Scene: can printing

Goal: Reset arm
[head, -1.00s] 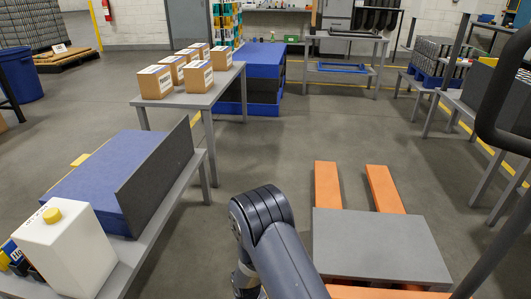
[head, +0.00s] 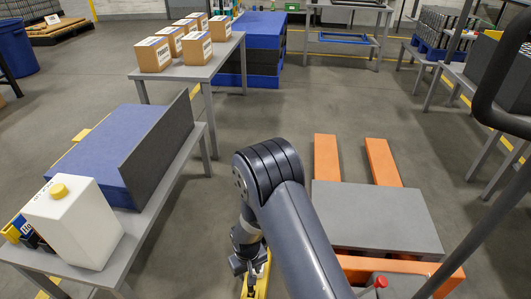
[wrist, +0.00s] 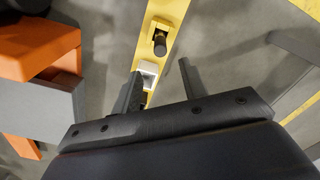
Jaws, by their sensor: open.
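My gripper (head: 246,268) hangs low at the bottom centre of the head view, below the bent grey elbow of my arm, which hides part of it. In the wrist view my gripper (wrist: 160,84) has its two dark fingers well apart. No object is held between them. A yellow bar (wrist: 168,18) with a dark round knob passes behind the gap between the fingers, apart from them as far as I can tell.
A grey table (head: 165,205) at left carries a blue-topped block (head: 115,145) and a white jug (head: 75,225) with a yellow cap. Several cardboard boxes (head: 153,54) stand on a farther table (head: 200,72). Grey floor (head: 265,115) is clear in the middle.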

